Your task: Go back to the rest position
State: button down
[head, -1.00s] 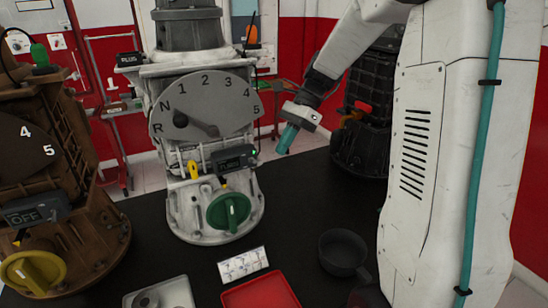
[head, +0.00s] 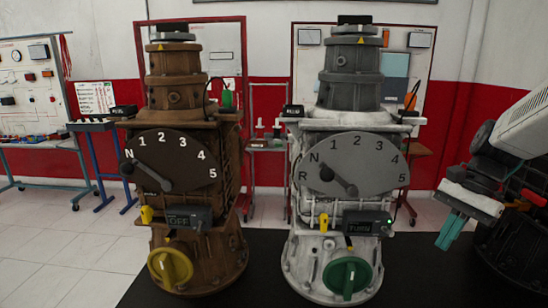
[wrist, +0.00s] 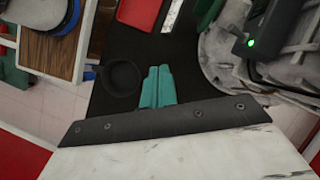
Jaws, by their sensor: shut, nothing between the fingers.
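My gripper (head: 452,231) is at the right side of the head view, with its teal fingers together and pointing down, nothing between them. It is to the right of the white engine trainer (head: 335,215) and apart from it. In the wrist view the teal fingers (wrist: 157,88) lie side by side above the black table top (wrist: 125,45). The white trainer has a grey dial (head: 352,172) with its lever knob by N, a green valve knob (head: 348,276), and a lit green lamp.
A brown engine trainer (head: 195,225) stands at left with a yellow knob (head: 170,266) and a display reading OFF. A dark trainer (head: 515,245) is behind my gripper.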

jog(key=s+a+r+n+t+h, duration=0.1)
jog(key=s+a+n, duration=0.3)
jog(key=s, duration=0.5)
jog(key=s+a+r+n+t+h, duration=0.1)
jog(key=s+a+n+h, duration=0.3)
jog(key=s+n, duration=0.4)
jog(key=shift+s+a+r+t, duration=0.35)
jog(key=shift+s+a+t, duration=0.25)
jog(key=shift+s, duration=0.45)
jog(key=c, duration=2.1)
grip_release()
jog(key=shift+d, duration=0.1)
jog(key=shift+c, duration=0.2)
